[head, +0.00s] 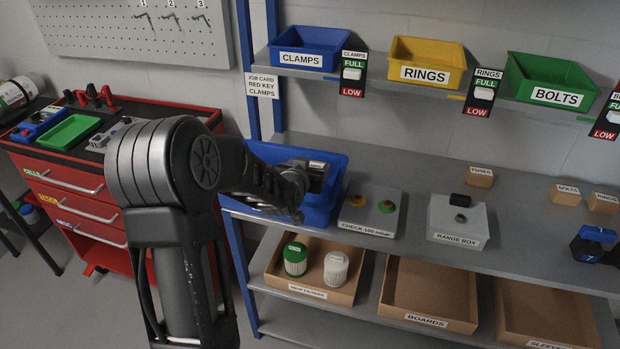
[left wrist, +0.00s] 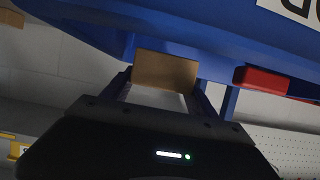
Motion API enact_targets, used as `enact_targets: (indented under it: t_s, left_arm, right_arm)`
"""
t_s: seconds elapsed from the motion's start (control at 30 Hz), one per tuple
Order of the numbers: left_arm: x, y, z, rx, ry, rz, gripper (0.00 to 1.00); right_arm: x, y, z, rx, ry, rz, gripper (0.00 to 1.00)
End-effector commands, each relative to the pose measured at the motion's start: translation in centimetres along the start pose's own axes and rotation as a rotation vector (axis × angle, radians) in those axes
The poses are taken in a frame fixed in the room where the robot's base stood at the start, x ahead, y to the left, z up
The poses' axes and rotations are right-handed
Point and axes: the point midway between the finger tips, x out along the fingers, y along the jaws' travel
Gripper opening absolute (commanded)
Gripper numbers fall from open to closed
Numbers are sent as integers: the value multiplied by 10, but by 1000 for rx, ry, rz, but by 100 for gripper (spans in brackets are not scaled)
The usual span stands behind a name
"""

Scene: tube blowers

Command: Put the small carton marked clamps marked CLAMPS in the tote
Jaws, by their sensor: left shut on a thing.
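The blue tote (head: 328,207) stands at the left end of the middle shelf, partly hidden behind my left arm. My left gripper (head: 312,178) is over the tote in the head view and is shut on a small brown carton (left wrist: 165,72). In the head view the carton is mostly hidden by the fingers, and I cannot read its marking. In the left wrist view a large blue surface (left wrist: 200,45) fills the upper part, close to the carton. I cannot tell whether they touch. My right gripper is not in view.
A grey CHECK 100 mbar box (head: 368,225) stands right of the tote, then a RANGE BOX (head: 458,235). Small FUSES (head: 480,177) and BOLTS (head: 565,194) cartons stand farther back. The CLAMPS bin (head: 309,48) is on the shelf above. A red cart (head: 75,180) stands left.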

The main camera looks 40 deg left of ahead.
Motion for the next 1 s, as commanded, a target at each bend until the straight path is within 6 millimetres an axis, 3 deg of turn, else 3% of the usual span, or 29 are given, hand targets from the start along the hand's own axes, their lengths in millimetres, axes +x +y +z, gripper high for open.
enact_targets:
  t_s: [0.13,0.4,1.0]
  left_arm:
    - [2,0,4,0,-1,0,26]
    - [14,0,34,0,-1,0,26]
    - [18,0,42,-1,1,1,26]
  right_arm:
    - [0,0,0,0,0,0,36]
    - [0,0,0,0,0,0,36]
    - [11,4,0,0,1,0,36]
